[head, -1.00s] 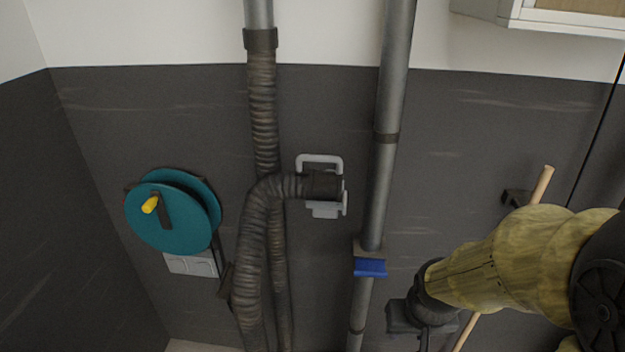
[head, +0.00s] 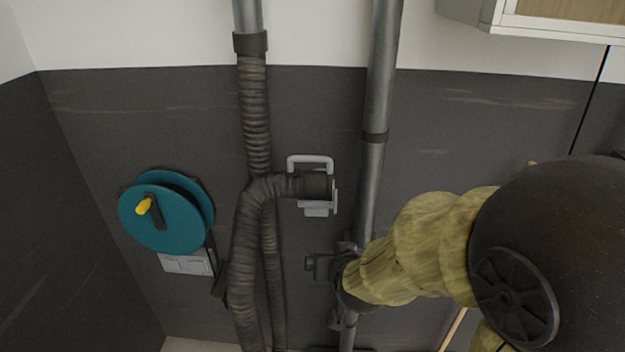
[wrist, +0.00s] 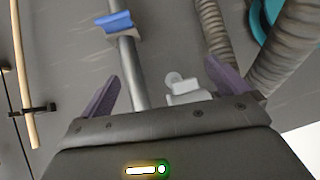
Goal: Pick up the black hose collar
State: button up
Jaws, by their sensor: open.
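The black hose collar (head: 317,185) is the dark end of the ribbed grey hose (head: 245,255) in the head view. It lies level against a light grey wall bracket (head: 317,210). In the wrist view the bracket (wrist: 184,92) shows between the fingers, but I cannot make out the collar there. My gripper (wrist: 163,80) is open, with its two purplish fingers spread and nothing held. In the head view it is below and slightly right of the collar, apart from it and partly hidden by my arm.
A grey vertical pipe (head: 378,90) runs just right of the collar. A blue clip (wrist: 118,22) is on the pipe in the wrist view. A teal reel (head: 165,218) hangs at left. A wooden pole (wrist: 22,75) stands by the wall. A cabinet (head: 540,22) is at upper right.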

jog(key=a+r+t+h+p, duration=0.1)
jog(key=a+r+t, duration=0.2)
jog(key=r, duration=0.4)
jog(key=s+a+r+m+t+h+p, duration=0.1)
jog(key=a+r+t, duration=0.3)
jog(key=r, duration=0.3)
jog(key=shift+t, duration=0.5)
jog(key=shift+r, duration=0.1)
jog(key=p, duration=0.9)
send_near(310, 161)
jog(key=w, duration=0.5)
jog(key=shift+r, duration=0.1)
jog(key=shift+w, duration=0.35)
